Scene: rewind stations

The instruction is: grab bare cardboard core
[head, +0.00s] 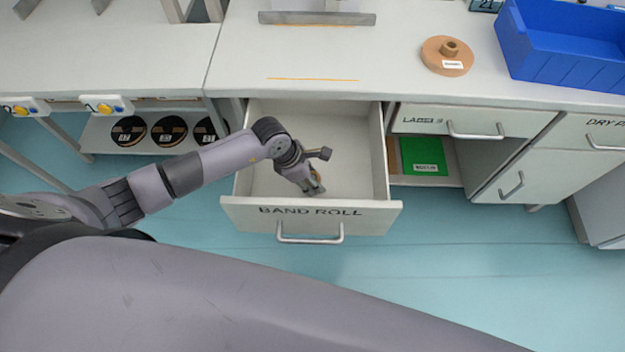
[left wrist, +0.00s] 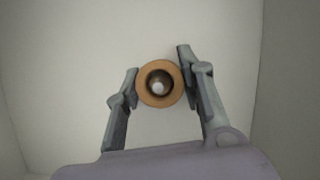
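The bare cardboard core is a short brown tube, seen end-on in the left wrist view (left wrist: 143,97), with a dark hollow and a pale spot at its centre. My left gripper (left wrist: 159,75) has one finger on each side of it, and both seem to touch its wall. In the head view my left gripper (head: 319,190) reaches down inside the open drawer marked BAND ROLL (head: 310,213). There the core is mostly hidden by the fingers. I cannot tell whether it stands on the drawer floor. My right gripper is not in view.
A brown roll with a hub (head: 447,57) lies on the counter beside a blue bin (head: 565,45). Labelled black discs (head: 128,131) lie on a shelf at left. A green item (head: 424,156) lies on a shelf under the LABELS drawer (head: 470,121). The drawer around my gripper looks otherwise empty.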

